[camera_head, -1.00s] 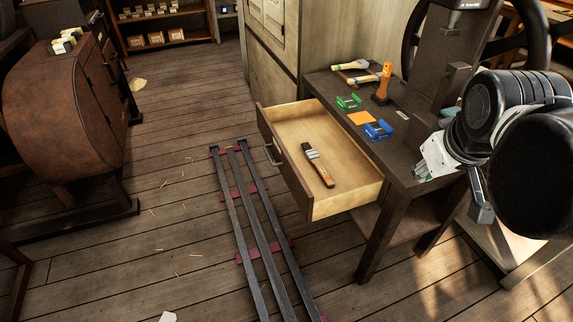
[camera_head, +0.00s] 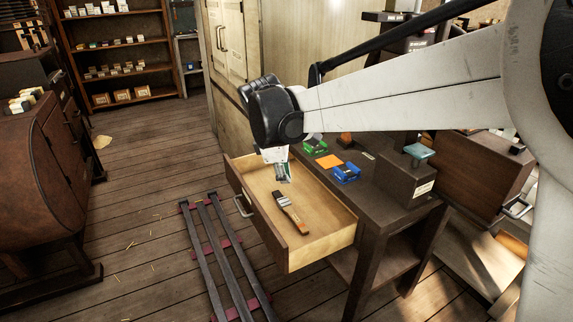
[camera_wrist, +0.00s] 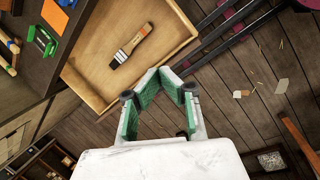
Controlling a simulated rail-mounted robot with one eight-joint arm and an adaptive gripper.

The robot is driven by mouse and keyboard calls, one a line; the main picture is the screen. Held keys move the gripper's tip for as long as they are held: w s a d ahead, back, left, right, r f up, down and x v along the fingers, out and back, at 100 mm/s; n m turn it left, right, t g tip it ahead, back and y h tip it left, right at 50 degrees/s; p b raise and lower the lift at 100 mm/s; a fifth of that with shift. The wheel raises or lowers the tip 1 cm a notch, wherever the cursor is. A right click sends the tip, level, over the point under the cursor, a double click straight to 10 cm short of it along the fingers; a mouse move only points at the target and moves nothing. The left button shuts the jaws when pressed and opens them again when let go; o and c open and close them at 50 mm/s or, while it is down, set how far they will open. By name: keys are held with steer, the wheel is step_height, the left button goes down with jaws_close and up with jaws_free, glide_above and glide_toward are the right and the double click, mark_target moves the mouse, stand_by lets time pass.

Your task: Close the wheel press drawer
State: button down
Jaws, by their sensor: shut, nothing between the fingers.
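The wooden drawer (camera_head: 322,218) of the dark press table (camera_head: 385,215) is pulled out and stands open in the head view. Its handle (camera_head: 241,207) is on the left-facing front panel. The open drawer also shows in the wrist view (camera_wrist: 92,78). A paintbrush (camera_head: 290,212) lies inside it, also visible in the wrist view (camera_wrist: 132,47). My gripper (camera_head: 284,179) hangs over the far part of the drawer, apart from the handle. In the wrist view its green-padded fingers (camera_wrist: 169,74) meet at the tips, with nothing between them. My arm hides part of the tabletop.
Green (camera_head: 315,146), orange (camera_head: 330,161) and blue (camera_head: 346,173) items lie on the tabletop. Metal rails (camera_head: 217,255) run along the floor before the drawer. A brown rounded cabinet (camera_head: 45,165) stands at left. The floor between is mostly clear.

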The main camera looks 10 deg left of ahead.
steer(key=w+a+f+n+h+b, duration=0.15)
steer(key=a+f+n, duration=0.55)
steer(key=a+f, duration=0.85)
steer(key=b, duration=0.3)
glide_toward(263, 226)
steer(key=shift+h, duration=0.25)
steer(key=shift+a+x, duration=0.2)
steer(key=shift+x, duration=1.05)
steer(key=shift+a+x, duration=0.2)
steer(key=shift+x, duration=1.05)
steer(key=shift+w, duration=0.2)
